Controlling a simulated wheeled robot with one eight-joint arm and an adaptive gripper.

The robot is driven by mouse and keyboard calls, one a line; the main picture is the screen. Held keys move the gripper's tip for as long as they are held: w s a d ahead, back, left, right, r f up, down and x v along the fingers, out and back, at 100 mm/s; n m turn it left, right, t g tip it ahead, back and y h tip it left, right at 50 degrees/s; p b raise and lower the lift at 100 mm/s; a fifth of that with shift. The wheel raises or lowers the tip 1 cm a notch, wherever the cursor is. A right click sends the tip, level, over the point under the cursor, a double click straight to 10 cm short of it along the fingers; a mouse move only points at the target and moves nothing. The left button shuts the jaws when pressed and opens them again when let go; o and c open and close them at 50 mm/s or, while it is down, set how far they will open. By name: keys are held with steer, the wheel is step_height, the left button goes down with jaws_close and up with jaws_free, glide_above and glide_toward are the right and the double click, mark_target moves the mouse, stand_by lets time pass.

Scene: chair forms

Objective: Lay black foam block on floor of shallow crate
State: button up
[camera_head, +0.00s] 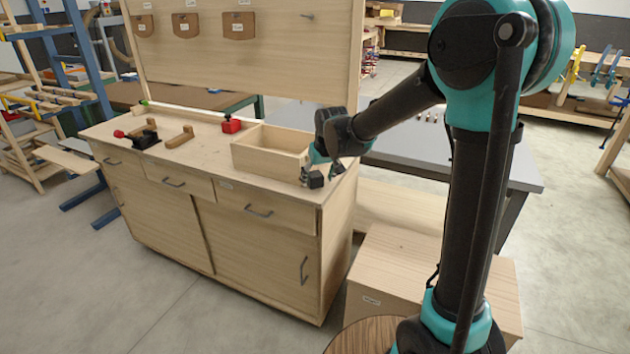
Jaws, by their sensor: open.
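The shallow crate (266,163) is a light wooden open-topped box on the cabinet's worktop, near its right end. Its inner floor is partly hidden by its front wall, and no block shows in the part I can see. My gripper (323,173) is open, pointing down just right of the crate, low over the right end of the worktop. A small dark block-like shape (315,180) shows at the fingers. It looks like the black foam block, but I cannot tell it surely from a fingertip, nor whether it touches the worktop.
A red block (231,125) sits behind the crate. A black clamp with a red knob (143,136) and a wooden bracket (179,137) stand left on the worktop (205,158). A grey table (415,150) lies behind my arm. A wooden box (400,270) stands on the floor.

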steer(key=shift+w+a+f, duration=0.1)
steer(key=shift+w+f, duration=0.05)
steer(key=shift+f, duration=0.4)
steer(key=shift+c, duration=0.6)
steer(key=c, duration=0.8)
steer(key=shift+r, duration=0.2)
